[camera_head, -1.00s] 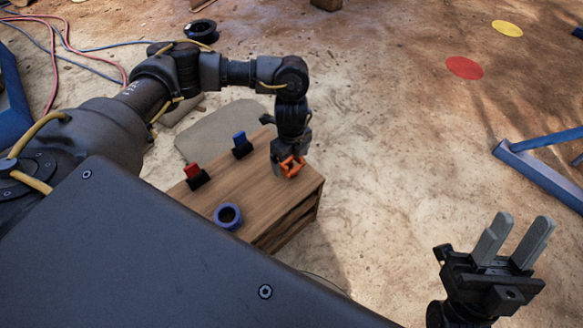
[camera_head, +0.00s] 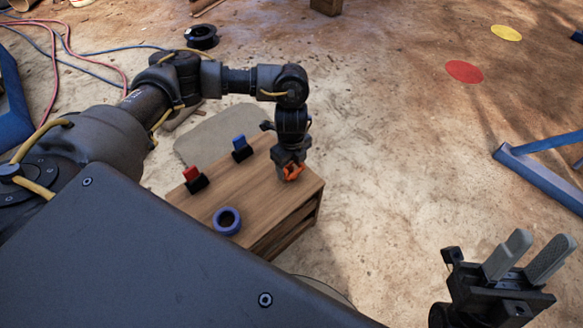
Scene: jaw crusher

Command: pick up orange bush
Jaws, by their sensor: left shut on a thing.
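The orange bush (camera_head: 293,173) is a small orange piece at the right side of the wooden crate's top. My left gripper (camera_head: 285,172) points down from above and is shut on it; its fingers hide part of the bush. I cannot tell whether the bush still touches the wood. My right gripper (camera_head: 527,258) is at the lower right, away from the crate, with its two grey fingers pointing up and apart, empty.
On the wooden crate (camera_head: 262,205) stand a blue ring (camera_head: 227,221), a red block on a black base (camera_head: 194,178) and a blue block on a black base (camera_head: 241,148). A blue metal frame (camera_head: 540,175) lies at the right. Red (camera_head: 464,71) and yellow (camera_head: 506,33) discs mark the open ground.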

